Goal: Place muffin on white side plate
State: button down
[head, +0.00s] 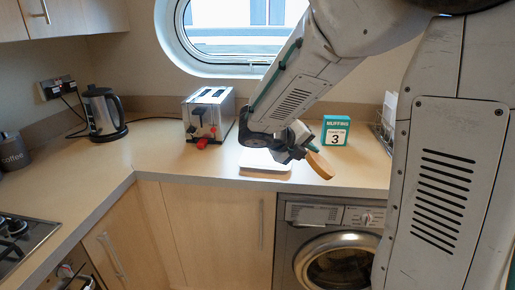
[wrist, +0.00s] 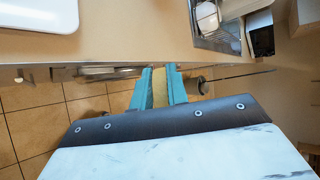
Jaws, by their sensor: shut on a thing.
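My gripper (head: 305,153) is shut on the muffin (head: 321,166), a flat tan-brown piece with a rounded edge, held tilted on edge above the worktop's front. In the wrist view the teal fingers (wrist: 159,88) pinch the muffin (wrist: 160,90), which shows only as a narrow yellowish strip. The white side plate (head: 263,168) lies on the worktop just left of the muffin, partly hidden behind my arm and gripper. Part of the plate (wrist: 38,14) also shows at the upper left of the wrist view. The muffin is apart from the plate.
A teal muffin box (head: 336,130) stands behind and right of the gripper. A toaster (head: 209,113) and a kettle (head: 102,113) stand further left. A metal rack with white dishes (wrist: 215,18) is at upper right in the wrist view. The worktop (head: 160,155) left of the plate is clear.

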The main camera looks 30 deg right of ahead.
aim_at(265, 159)
jog(key=i, duration=0.95)
